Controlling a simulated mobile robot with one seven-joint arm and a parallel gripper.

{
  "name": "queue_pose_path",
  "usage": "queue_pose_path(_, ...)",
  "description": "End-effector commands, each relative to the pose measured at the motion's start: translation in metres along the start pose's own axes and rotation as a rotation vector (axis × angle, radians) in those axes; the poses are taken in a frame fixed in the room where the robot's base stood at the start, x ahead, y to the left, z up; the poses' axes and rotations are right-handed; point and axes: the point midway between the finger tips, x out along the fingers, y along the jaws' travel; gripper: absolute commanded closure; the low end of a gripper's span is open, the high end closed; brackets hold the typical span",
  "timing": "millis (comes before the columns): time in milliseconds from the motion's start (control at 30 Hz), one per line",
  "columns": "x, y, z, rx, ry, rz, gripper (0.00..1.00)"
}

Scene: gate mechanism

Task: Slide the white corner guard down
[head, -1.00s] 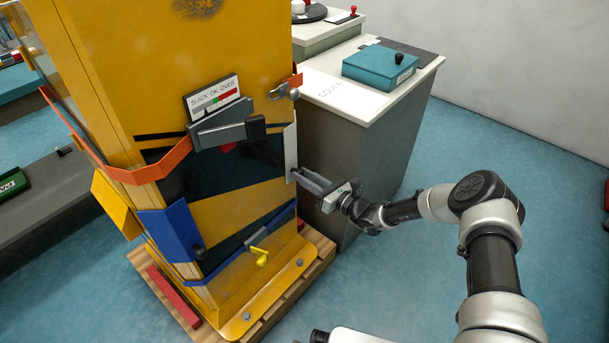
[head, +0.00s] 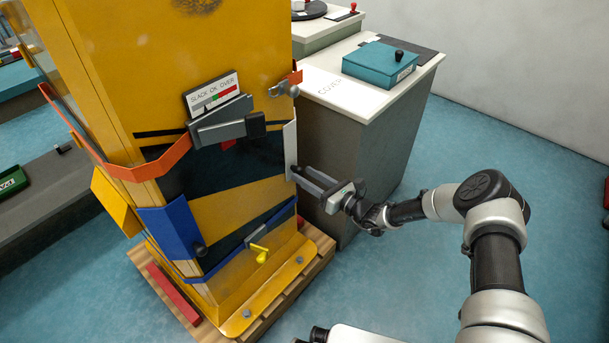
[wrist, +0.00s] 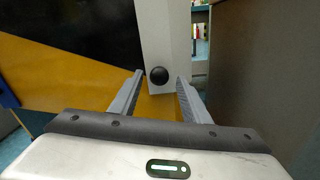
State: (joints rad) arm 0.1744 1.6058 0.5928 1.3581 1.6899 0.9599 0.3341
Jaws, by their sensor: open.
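The white corner guard (head: 290,148) is a narrow upright strip on the right edge of the yellow cabinet. In the wrist view the guard (wrist: 163,35) comes down from the top, with a round black knob (wrist: 158,76) near its lower end. My gripper (head: 302,173) is open at the guard's lower end. In the wrist view its two fingers (wrist: 159,80) stand on either side of the knob, with gaps to it. Whether the fingertips touch the guard cannot be told.
The yellow cabinet (head: 230,50) stands on a wooden pallet (head: 317,240). An orange strap (head: 150,168) with a grey buckle and a blue strap (head: 225,262) cross it. A grey-sided counter (head: 345,150) with a teal box (head: 380,64) stands close behind my gripper.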

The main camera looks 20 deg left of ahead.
Motion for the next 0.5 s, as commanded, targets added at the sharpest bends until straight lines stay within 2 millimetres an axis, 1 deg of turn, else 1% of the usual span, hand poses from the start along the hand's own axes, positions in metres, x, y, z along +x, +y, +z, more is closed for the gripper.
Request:
queue_pose_path(167,-0.039,-0.001,0.003,0.003,0.001,-0.004,0.57)
queue_pose_path(200,-0.049,-0.001,0.003,0.004,0.001,-0.005,0.57)
queue_pose_path(500,-0.121,0.000,0.002,0.002,0.002,-0.004,0.57)
